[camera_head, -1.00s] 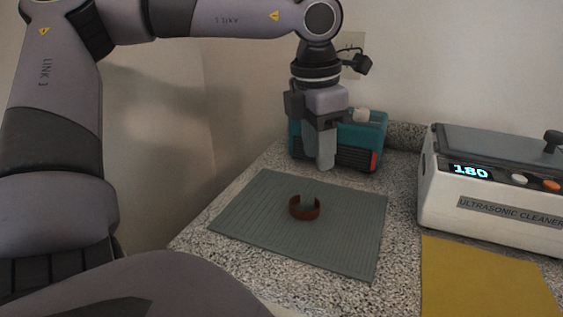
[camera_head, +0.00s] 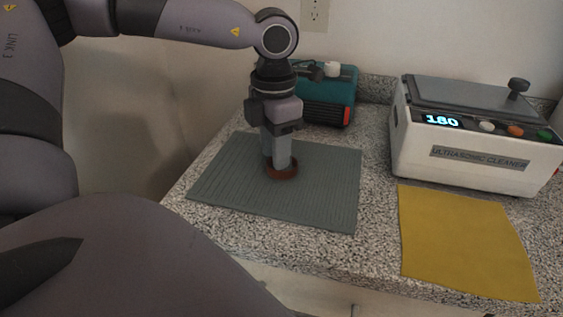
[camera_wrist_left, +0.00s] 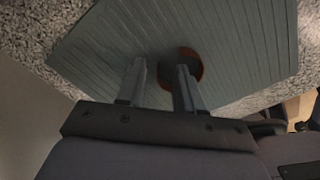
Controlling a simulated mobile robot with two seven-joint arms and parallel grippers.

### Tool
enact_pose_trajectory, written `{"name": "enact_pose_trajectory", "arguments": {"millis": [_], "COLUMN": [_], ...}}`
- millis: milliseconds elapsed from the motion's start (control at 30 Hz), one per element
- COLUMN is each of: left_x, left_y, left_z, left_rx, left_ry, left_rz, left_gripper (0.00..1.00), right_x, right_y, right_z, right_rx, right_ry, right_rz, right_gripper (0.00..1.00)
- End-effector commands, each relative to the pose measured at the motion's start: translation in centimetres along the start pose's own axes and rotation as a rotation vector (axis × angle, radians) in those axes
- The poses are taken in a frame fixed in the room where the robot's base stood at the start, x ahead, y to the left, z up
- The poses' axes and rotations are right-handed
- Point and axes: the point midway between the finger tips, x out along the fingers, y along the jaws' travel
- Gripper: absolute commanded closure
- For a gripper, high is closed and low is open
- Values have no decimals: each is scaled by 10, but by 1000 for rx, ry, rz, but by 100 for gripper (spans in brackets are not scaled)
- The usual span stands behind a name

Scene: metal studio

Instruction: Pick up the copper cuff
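The copper cuff (camera_head: 284,176), a small reddish-brown open band, lies on the grey-green ribbed mat (camera_head: 330,200). My left gripper (camera_head: 277,164) points down at the cuff, and its fingers hide part of the band in the head view. In the left wrist view the two fingers of the gripper (camera_wrist_left: 160,66) are apart. There the right finger overlaps the cuff (camera_wrist_left: 201,70), and the left finger is outside it, to its left. I cannot tell whether a finger touches the band. My right gripper is not in view.
A teal device (camera_head: 335,95) stands behind the mat, close to my left gripper. A white ultrasonic cleaner (camera_head: 460,150) stands at the right. A yellow cloth (camera_head: 465,240) lies in front of it. The speckled counter (camera_head: 378,170) between mat and cleaner is clear.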

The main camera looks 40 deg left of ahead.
Motion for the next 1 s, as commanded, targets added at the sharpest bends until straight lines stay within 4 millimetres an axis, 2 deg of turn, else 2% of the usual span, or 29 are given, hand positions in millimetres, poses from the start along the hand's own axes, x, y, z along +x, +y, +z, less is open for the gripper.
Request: {"name": "enact_pose_trajectory", "arguments": {"millis": [267, 300, 367, 400, 800, 1000], "left_x": [3, 3, 3, 2, 1, -14], "left_y": [0, 0, 0, 0, 0, 0], "left_z": [0, 0, 0, 0, 0, 1], "left_rx": [0, 0, 0, 0, 0, 0], "left_ry": [-2, -2, -2, -2, -2, -5], "left_rz": [1, 1, 1, 1, 1, 3], "left_gripper": [64, 77, 97, 100, 100, 100], "right_x": [0, 0, 0, 0, 0, 0], "right_y": [0, 0, 0, 0, -2, -2], "right_z": [0, 0, 0, 0, -2, -3], "right_rx": [1, 1, 2, 3, 11, 10], "right_ry": [0, 0, 0, 1, 3, 4], "right_rz": [0, 0, 0, 0, 0, 0], "right_gripper": [57, 57, 57, 57, 57, 57]}}
